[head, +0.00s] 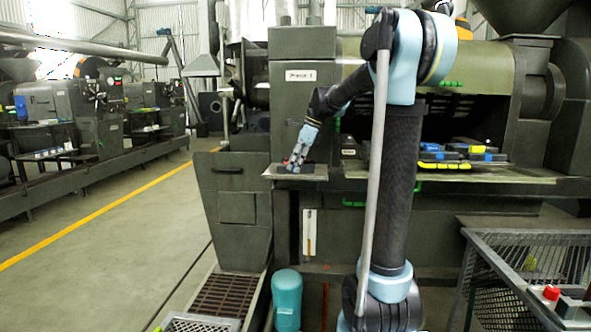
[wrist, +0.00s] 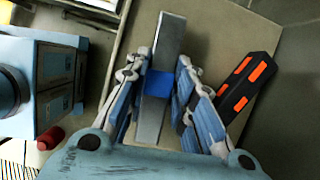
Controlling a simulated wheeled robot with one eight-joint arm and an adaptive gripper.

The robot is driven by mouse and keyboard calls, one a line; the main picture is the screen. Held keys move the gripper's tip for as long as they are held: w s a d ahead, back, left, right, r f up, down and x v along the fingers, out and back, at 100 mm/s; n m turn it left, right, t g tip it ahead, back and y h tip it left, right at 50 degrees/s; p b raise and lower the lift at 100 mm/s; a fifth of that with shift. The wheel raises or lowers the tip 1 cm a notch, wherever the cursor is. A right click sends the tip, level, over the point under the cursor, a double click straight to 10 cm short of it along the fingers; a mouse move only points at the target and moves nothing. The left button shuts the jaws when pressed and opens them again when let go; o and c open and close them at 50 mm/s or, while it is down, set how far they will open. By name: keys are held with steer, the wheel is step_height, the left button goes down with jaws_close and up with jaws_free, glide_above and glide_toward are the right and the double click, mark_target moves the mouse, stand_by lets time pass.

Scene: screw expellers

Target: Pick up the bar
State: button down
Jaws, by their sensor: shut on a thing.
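The bar (wrist: 169,38) is a long grey metal piece with a blue band around its middle. In the wrist view it lies lengthwise between the fingers of my gripper (wrist: 163,63), over a tan surface (wrist: 210,40). My gripper is shut on it; the left finger sits close along its side. I cannot tell whether the bar is lifted or resting. In the head view my gripper (head: 297,157) reaches down at a small ledge (head: 270,172) in front of the machine labelled Press 1; the bar is not clear there.
A black block with orange patches (wrist: 247,83) lies right of my gripper in the wrist view. A blue-grey box (wrist: 55,80) and a red knob (wrist: 50,138) are at the left. Yellow, blue and black items (head: 455,153) lie on the ledge further right. A mesh cage (head: 535,255) stands front right.

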mark_target(295, 165)
step_height(295, 165, up, 10)
stand_by(0.5)
steer(key=shift+f, duration=0.1)
